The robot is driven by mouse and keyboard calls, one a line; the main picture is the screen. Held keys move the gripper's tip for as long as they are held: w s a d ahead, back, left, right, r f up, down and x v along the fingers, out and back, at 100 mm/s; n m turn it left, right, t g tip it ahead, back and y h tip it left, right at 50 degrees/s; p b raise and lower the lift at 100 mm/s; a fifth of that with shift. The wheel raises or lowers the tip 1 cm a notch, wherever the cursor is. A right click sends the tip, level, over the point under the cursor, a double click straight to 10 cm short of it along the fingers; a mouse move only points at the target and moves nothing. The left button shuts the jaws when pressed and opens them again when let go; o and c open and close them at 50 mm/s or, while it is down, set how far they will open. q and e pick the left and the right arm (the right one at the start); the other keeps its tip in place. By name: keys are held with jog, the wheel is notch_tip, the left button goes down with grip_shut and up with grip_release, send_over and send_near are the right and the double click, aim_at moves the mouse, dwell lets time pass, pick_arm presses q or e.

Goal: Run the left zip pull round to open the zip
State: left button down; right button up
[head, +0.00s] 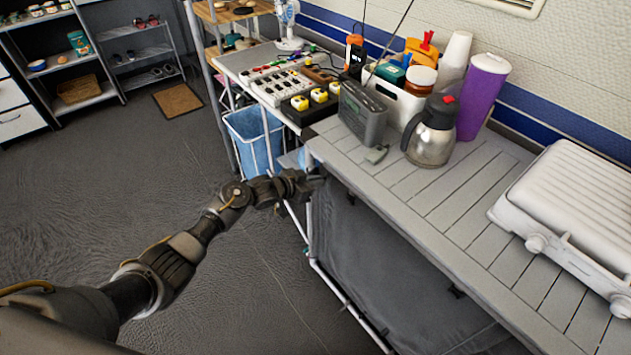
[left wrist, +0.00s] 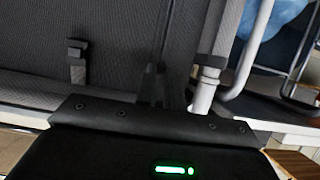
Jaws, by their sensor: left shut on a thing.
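The grey fabric front (head: 385,265) hangs under the slatted counter on a white tube frame. My left gripper (head: 316,180) is at the upper left corner of this front, just below the counter edge. It is shut on the left zip pull, which its dark fingers hide. In the left wrist view the fingers (left wrist: 158,88) lie close together against the fabric (left wrist: 120,35). A dark tab (left wrist: 77,60) hangs on the fabric apart from them. The zip line itself is too dark to make out. My right gripper is not in view.
The counter (head: 440,190) carries a radio (head: 362,112), a steel jug (head: 430,135), a purple tumbler (head: 482,95) and a white grill (head: 575,205). A blue bin (head: 255,140) stands left of the gripper. A white frame tube (left wrist: 207,85) is close beside the fingers. The floor at left is clear.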

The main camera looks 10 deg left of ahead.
pick_arm(q)
jog(key=shift+w+r, duration=0.15)
jog(key=shift+r, duration=0.1)
jog(key=c, duration=1.5)
grip_release()
jog(key=shift+a, duration=0.1)
jog(key=v, duration=1)
jog(key=shift+s+p, duration=0.4)
jog(key=shift+s, duration=0.05)
jog(key=shift+a, duration=0.15)
